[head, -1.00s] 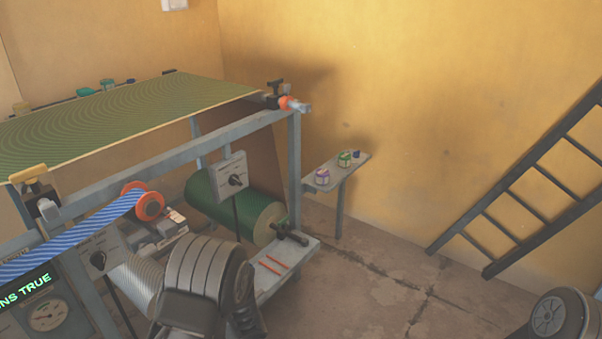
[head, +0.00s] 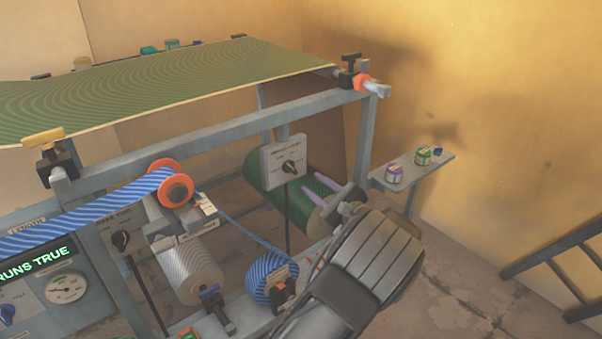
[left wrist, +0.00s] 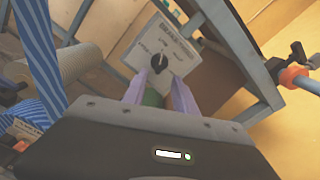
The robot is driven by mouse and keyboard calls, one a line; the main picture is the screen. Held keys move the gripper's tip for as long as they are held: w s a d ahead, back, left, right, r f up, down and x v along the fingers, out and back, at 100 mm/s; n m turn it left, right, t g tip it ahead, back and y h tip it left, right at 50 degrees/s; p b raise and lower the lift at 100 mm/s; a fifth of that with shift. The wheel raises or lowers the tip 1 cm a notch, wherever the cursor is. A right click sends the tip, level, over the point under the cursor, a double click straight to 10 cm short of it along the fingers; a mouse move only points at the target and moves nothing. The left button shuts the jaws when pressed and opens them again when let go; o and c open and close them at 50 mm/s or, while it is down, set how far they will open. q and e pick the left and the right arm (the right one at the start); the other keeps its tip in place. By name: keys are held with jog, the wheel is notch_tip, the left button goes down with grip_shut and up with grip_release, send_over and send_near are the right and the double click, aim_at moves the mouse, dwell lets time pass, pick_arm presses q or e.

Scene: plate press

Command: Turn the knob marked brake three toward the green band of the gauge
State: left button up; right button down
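The brake three knob (head: 289,167) is a black knob on a pale, lettered panel (head: 273,158), beside the green roll. In the left wrist view the knob (left wrist: 159,62) shows ahead of the fingers, its pointer roughly upright. My left gripper (head: 334,196) has its two pale purple fingers apart with nothing between them. It is to the right of the knob and clear of it. The gauge (head: 67,288) is a round white dial at the lower left; its green band is too small to make out. My right gripper is not in view.
A grey frame (head: 230,132) carries a green patterned sheet (head: 150,85) above the panel. A green roll (head: 262,172) lies behind the knob post. A second knob panel (head: 120,235) stands left. A blue striped web (head: 90,213) crosses. A small shelf (head: 428,172) holds jars.

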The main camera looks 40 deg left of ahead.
aim_at(294, 171)
pick_arm(q)
jog(key=x, duration=0.7)
jog(key=shift+w+a, duration=0.1)
jog(key=shift+a, duration=0.25)
grip_shut()
dwell(0.3)
